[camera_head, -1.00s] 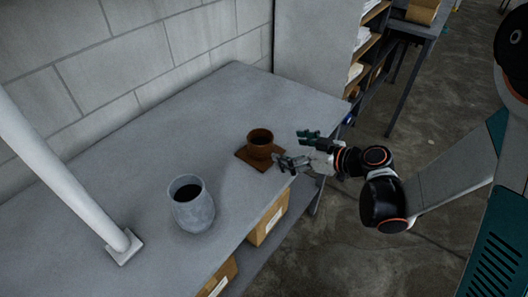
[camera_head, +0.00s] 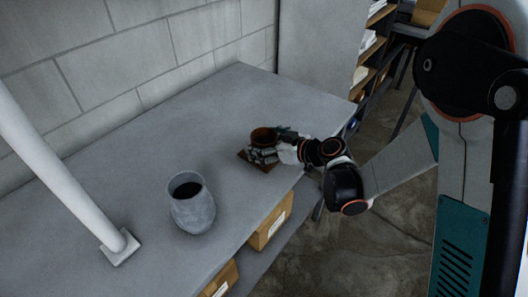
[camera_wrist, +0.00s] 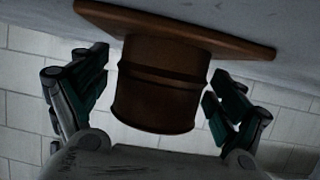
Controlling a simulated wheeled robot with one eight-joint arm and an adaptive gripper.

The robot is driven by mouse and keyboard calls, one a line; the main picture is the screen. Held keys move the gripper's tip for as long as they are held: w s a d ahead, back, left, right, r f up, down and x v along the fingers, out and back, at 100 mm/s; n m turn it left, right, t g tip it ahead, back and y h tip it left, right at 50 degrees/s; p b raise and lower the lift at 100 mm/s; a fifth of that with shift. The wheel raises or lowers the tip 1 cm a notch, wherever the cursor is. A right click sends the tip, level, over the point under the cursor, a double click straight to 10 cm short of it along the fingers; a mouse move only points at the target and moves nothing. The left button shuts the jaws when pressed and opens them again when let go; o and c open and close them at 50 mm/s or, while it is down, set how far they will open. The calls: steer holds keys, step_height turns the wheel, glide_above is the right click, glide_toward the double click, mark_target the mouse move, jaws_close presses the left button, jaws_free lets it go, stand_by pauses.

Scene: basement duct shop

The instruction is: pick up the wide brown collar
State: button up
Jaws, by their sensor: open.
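The wide brown collar (camera_head: 263,136) stands upright on the grey bench, its square flange (camera_head: 247,160) flat on the top. In the wrist view the collar's round body (camera_wrist: 158,85) fills the middle, with its flange (camera_wrist: 180,28) above it in the picture. My gripper (camera_head: 272,148) reaches in from the right at the collar, and its fingers hide part of the collar in the head view. In the wrist view the open fingers (camera_wrist: 160,90) stand on both sides of the round body, with small gaps showing on each side.
A grey metal vase-like vessel (camera_head: 192,208) stands on the bench (camera_head: 130,180) nearer to the camera. A white pipe (camera_head: 55,160) with a square foot rises at the left. Boxes (camera_head: 271,222) sit under the bench. A block wall runs behind. The bench around the collar is clear.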

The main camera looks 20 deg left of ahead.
steer(key=c, duration=1.3)
steer(key=shift+o, duration=0.2)
steer(key=shift+r, duration=0.15)
